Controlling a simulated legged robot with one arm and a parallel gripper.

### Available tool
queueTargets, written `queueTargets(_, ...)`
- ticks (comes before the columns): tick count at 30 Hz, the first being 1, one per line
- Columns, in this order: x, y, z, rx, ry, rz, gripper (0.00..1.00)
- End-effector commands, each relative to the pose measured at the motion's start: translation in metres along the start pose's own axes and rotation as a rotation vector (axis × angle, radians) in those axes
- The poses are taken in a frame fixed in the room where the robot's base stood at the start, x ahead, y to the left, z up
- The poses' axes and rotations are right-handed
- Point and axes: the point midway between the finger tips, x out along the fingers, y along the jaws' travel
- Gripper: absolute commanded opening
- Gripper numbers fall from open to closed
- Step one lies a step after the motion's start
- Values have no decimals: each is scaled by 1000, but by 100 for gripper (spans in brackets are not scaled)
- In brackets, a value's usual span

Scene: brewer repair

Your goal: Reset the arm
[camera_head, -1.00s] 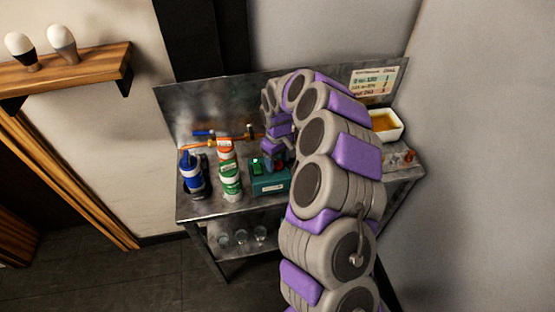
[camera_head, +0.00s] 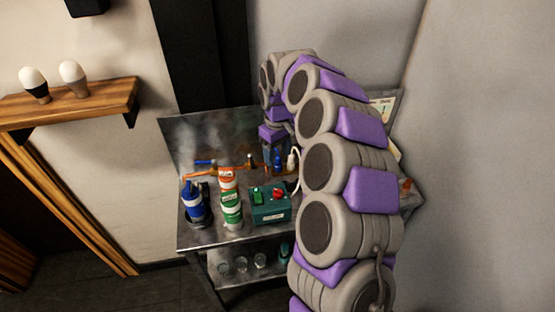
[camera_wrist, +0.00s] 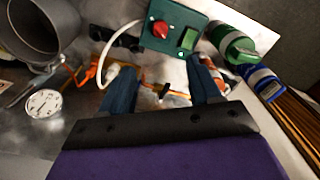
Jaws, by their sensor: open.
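My grey and purple arm reaches over the metal workbench (camera_head: 215,236) and curves down at its end. My gripper (camera_head: 275,158) hangs above the bench, behind the green box (camera_head: 270,208) with a red knob. In the wrist view my gripper (camera_wrist: 160,78) has its two dark fingers spread apart with nothing held between them. The green box (camera_wrist: 172,28) and an orange pipe with fittings (camera_wrist: 178,95) show beyond the fingers. My arm hides much of the bench's right side in the head view.
Green-white (camera_head: 231,208) and blue (camera_head: 194,203) canisters stand left of the box. A white cable (camera_wrist: 118,58) arches near one finger. A round gauge (camera_wrist: 43,103) and metal vessel (camera_wrist: 40,30) lie left in the wrist view. A wooden shelf (camera_head: 70,104) holds two bulbs.

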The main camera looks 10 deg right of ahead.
Motion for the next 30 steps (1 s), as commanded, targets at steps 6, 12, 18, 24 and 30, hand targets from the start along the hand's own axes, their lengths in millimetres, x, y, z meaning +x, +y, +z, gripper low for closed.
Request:
queueTargets(6, -2, 0, 0, 0, -1, 0, 63)
queueTargets(12, -2, 0, 0, 0, -1, 0, 63)
queueTargets(18, -5, -4, 3, -2, 2, -5, 63)
queueTargets(24, -32, -38, 28, -9, 16, -35, 63)
queueTargets(30, -62, -83, 79, 8, 13, -60, 63)
